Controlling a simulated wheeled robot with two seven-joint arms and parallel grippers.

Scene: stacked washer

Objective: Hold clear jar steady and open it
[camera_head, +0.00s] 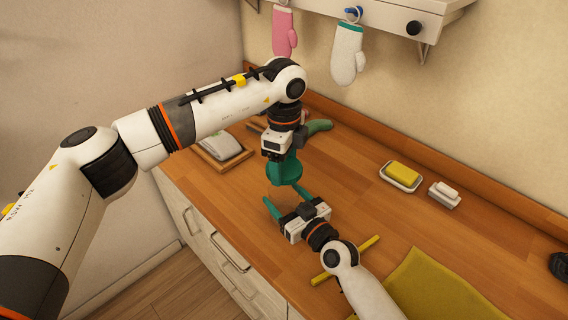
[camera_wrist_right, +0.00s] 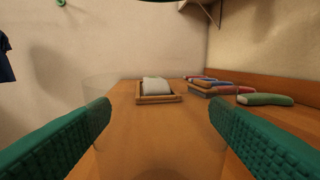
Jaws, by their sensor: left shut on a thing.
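The clear jar (camera_wrist_right: 160,135) shows only as a faint see-through outline between the green fingers of my right gripper (camera_wrist_right: 160,112) in the right wrist view. In the head view the jar is hardly visible. There my right gripper (camera_head: 287,201) is low over the counter, its fingers spread on either side of the jar's place. Whether they press on the glass cannot be told. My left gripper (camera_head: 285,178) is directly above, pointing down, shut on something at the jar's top. Its green fingers hide what they hold, and no lid is clearly visible.
On the wooden counter (camera_head: 345,180), a framed tray with a pale item (camera_head: 225,146) and a green bolster-like item (camera_head: 318,126) lie behind. A yellow sponge on a dish (camera_head: 401,176), a small white holder (camera_head: 444,195), a yellow stick (camera_head: 345,261) and a yellow cloth (camera_head: 435,288) lie right.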

